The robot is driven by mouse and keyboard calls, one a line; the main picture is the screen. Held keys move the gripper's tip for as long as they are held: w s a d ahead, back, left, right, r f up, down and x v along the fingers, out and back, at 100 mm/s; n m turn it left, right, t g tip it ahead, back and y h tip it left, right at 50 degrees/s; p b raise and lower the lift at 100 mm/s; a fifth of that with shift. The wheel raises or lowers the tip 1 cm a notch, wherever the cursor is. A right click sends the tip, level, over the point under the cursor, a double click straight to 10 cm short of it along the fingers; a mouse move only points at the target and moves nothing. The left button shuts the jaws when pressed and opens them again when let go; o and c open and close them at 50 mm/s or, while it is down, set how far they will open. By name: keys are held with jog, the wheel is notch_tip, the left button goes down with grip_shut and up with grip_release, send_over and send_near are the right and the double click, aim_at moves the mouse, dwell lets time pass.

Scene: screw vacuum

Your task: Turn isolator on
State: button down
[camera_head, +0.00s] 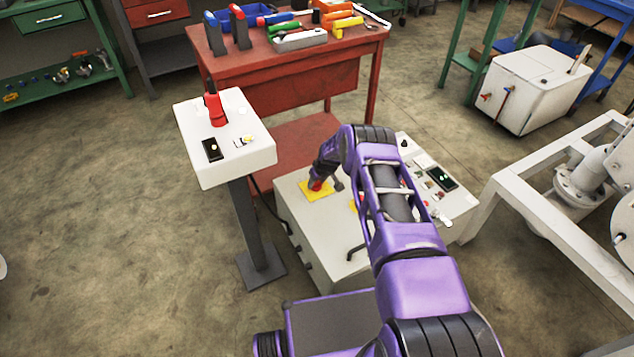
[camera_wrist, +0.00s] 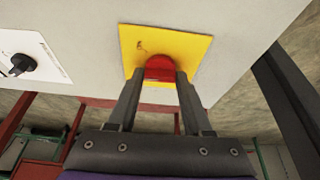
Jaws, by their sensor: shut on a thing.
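The isolator is a red knob (camera_wrist: 160,68) on a yellow plate (camera_wrist: 196,47), set in the white panel of a control cabinet. In the head view the yellow plate (camera_head: 314,192) lies at the left end of the cabinet top (camera_head: 290,189). My gripper (camera_wrist: 160,78) is shut on the red knob, with one finger on each side of it. In the head view my gripper (camera_head: 318,184) reaches down to the plate. The far side of the knob and its exact turn angle are hard to tell.
A black rotary switch (camera_wrist: 22,64) sits on the same panel. A white pedestal box (camera_head: 226,158) with a red handle (camera_head: 215,106) stands left of the cabinet. A red workbench (camera_head: 290,64) with tools is behind. A white frame (camera_head: 545,165) stands to the right.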

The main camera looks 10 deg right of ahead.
jog(key=m+h, duration=0.1)
jog(key=m, duration=0.1)
jog(key=m+h, duration=0.1)
jog(key=m, duration=0.2)
jog(key=shift+a, duration=0.2)
jog(key=shift+m+h, duration=0.8)
jog(key=shift+m, duration=1.5)
jog(key=shift+c, duration=1.6)
grip_release()
jog(key=p+v, duration=0.4)
jog(key=v, duration=1.3)
jog(key=shift+a+r, duration=0.15)
jog(key=shift+r, duration=0.1)
jog(key=shift+w, duration=0.1)
